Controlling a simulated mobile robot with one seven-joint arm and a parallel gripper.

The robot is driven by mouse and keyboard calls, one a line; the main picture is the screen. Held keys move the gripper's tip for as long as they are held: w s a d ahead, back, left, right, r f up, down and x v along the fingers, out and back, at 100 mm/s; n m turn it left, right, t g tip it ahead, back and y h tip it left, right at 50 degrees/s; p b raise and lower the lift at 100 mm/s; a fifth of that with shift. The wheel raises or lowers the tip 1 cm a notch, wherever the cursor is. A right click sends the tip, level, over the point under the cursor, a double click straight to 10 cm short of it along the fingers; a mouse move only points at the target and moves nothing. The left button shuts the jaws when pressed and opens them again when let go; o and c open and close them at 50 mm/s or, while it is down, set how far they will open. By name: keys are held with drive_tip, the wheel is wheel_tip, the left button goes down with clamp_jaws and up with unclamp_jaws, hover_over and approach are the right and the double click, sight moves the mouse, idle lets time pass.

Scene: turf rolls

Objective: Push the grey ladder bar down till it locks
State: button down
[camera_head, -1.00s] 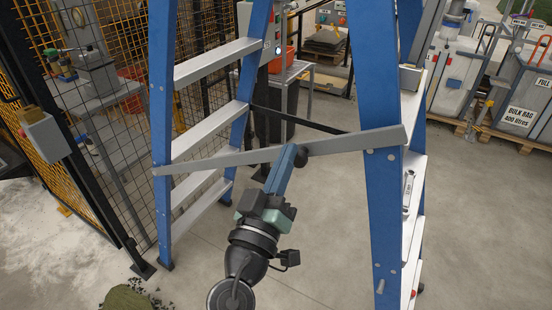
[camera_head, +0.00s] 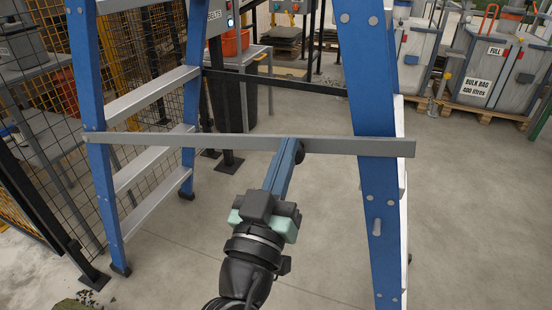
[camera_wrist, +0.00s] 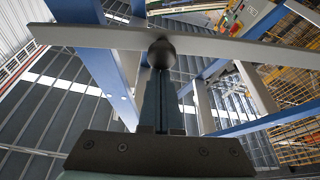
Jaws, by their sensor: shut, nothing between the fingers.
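The grey ladder bar (camera_head: 220,142) runs nearly level across the blue stepladder, from the left leg (camera_head: 104,200) to past the right leg (camera_head: 375,190). Its right end lies across the front of the right leg, above a small grey peg (camera_head: 377,228) on that leg, with a clear gap between them. A round black knob (camera_head: 303,147) sits at the bar. My gripper (camera_head: 288,143) is shut and empty, its blue fingers overlapping the bar beside the knob; contact is not clear. In the wrist view the knob (camera_wrist: 162,53) stands at the fingertips, before the bar (camera_wrist: 90,37).
Mesh fencing (camera_head: 50,130) stands close on the left. Bulk containers (camera_head: 495,70) on a pallet are at the back right. The floor to the right is clear.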

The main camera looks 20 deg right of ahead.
wheel_tip(320, 180, down, 13)
drive_tip(key=s+d+m+g+h+b, duration=0.1)
drive_tip(key=m+b, duration=0.2)
drive_tip(key=b, duration=1.1)
drive_tip(key=shift+m+b, duration=0.3)
drive_tip(key=shift+b, duration=0.05)
drive_tip(key=shift+f, duration=0.15)
wheel_tip(320, 180, up, 6)
drive_tip(key=p, duration=0.4)
drive_tip(key=b+v, duration=0.1)
drive_tip(key=v, duration=0.9)
drive_tip(key=shift+s+f+b, duration=0.2)
drive_tip(key=shift+f+b, duration=0.05)
drive_tip(key=shift+b, duration=0.15)
